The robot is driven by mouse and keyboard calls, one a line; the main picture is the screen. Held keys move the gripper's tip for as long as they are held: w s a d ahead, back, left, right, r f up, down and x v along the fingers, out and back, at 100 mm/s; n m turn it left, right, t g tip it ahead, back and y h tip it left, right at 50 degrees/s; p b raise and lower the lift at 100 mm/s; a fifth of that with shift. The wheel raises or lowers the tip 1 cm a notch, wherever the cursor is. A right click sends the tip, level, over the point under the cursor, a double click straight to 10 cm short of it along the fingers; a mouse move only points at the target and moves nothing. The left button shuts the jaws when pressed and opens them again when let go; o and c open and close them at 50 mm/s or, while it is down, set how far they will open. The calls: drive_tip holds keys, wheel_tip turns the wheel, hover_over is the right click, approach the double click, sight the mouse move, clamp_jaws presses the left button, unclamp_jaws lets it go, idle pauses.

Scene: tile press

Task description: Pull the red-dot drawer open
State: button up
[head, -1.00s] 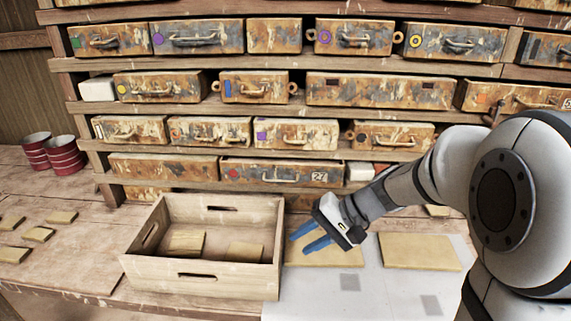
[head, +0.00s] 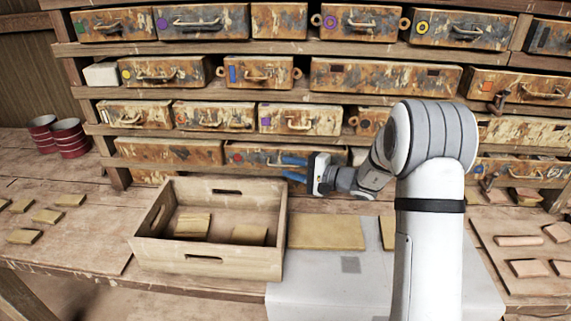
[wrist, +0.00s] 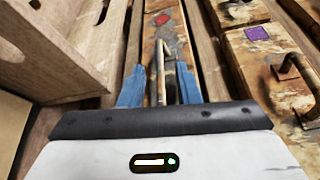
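The red-dot drawer (head: 250,155) is a rusty, paint-flecked drawer in the lowest clear row, behind the wooden box. Its red dot shows at the far end of its front in the wrist view (wrist: 161,19). Its bar handle (wrist: 158,65) runs between my blue fingers in the wrist view. The fingers stand on either side of the handle with gaps visible. My gripper and arm hide the drawer's right part in the head view. The drawer looks shut.
An open wooden box (head: 205,262) with tan tiles in it stands on the bench just in front of the drawer, left of my gripper. A tan slab (head: 327,232) lies right of it. A purple-marked drawer (head: 299,119) sits above. Red cups (head: 70,138) stand far left.

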drive_tip(key=shift+x, duration=1)
drive_tip(key=shift+c, duration=0.3)
clamp_jaws()
